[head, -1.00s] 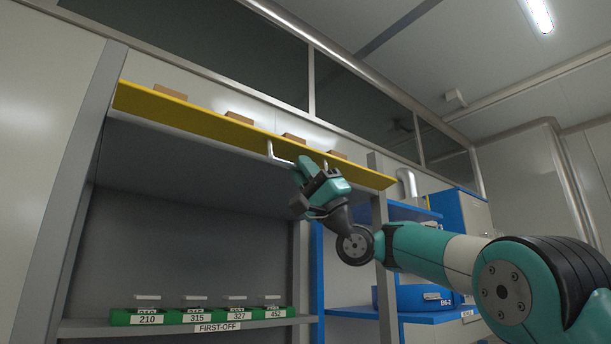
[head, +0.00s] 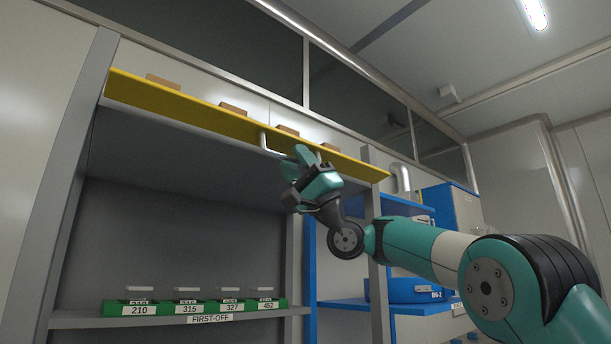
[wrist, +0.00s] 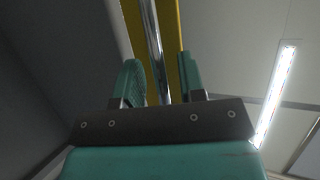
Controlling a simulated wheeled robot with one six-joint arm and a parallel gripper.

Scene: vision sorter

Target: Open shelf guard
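The shelf guard (head: 190,105) is a long yellow panel along the top of the grey shelf unit, and the shelf space under it is uncovered. Its metal handle (head: 264,142) sticks out from the panel's lower side; part of it is hidden by my gripper. My gripper (head: 301,153) is up at the handle. In the wrist view the handle bar (wrist: 153,45) runs between the two fingers of my gripper (wrist: 162,78). The fingers stand apart, with a visible gap on the right side of the bar. The yellow guard (wrist: 172,30) shows behind it.
Several green bins (head: 140,309) with number labels stand on the shelf (head: 95,322) below. Brown blocks (head: 163,82) show above the guard. A blue rack (head: 345,303) stands right of the unit, behind my arm.

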